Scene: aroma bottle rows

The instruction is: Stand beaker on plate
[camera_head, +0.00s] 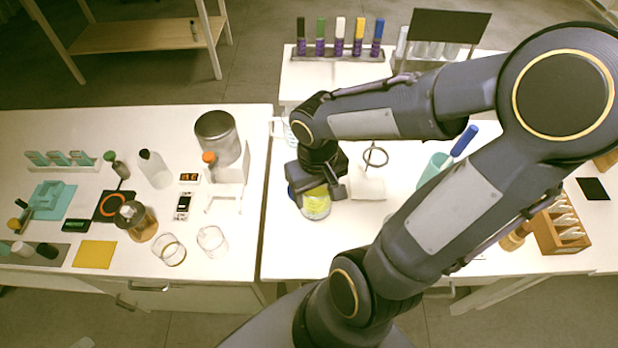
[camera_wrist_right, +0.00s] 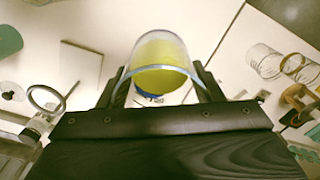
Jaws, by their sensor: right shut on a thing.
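A clear glass beaker with yellow contents (camera_head: 317,206) is at the left part of the right-hand table. My right gripper (camera_head: 318,190) is shut on it. In the right wrist view the beaker (camera_wrist_right: 162,62) sits between the two fingers of the gripper (camera_wrist_right: 160,86). A blue patch (camera_wrist_right: 150,97) shows beside the yellow; I cannot tell what it is. I cannot tell whether the beaker touches the table. A black plate with an orange ring (camera_head: 108,207) lies on the left-hand table, with nothing seen standing on its ring. My left gripper is not in view.
A brown flask (camera_head: 137,222) stands close to the black plate's lower right. A ring stand (camera_head: 367,188) is right of my gripper.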

